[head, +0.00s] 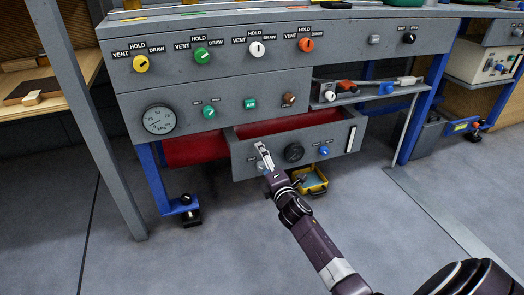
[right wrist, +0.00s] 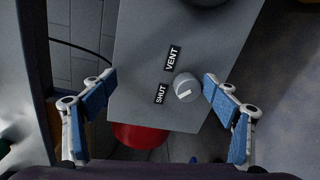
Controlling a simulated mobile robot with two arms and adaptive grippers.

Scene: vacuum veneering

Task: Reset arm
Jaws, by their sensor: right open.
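My right gripper (head: 266,160) is in front of the left part of the lower grey panel (head: 336,146) in the head view. In the right wrist view its blue-padded fingers (right wrist: 160,82) are spread wide and hold nothing. A grey knob (right wrist: 187,88) on the panel face lies between them, close to the right finger; I cannot tell whether they touch. Its white mark points toward the lower part of the dial, and labels VENT and SHUT stand beside it. In the head view my gripper mostly covers this knob. My left gripper is not in view.
The panel also carries a black dial (head: 294,152) and a blue knob (head: 324,150). Above are a gauge (head: 159,119) and several colored HOLD knobs. A red tank (head: 194,151) sits behind. A yellow box (head: 313,181) stands below. The floor in front is clear.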

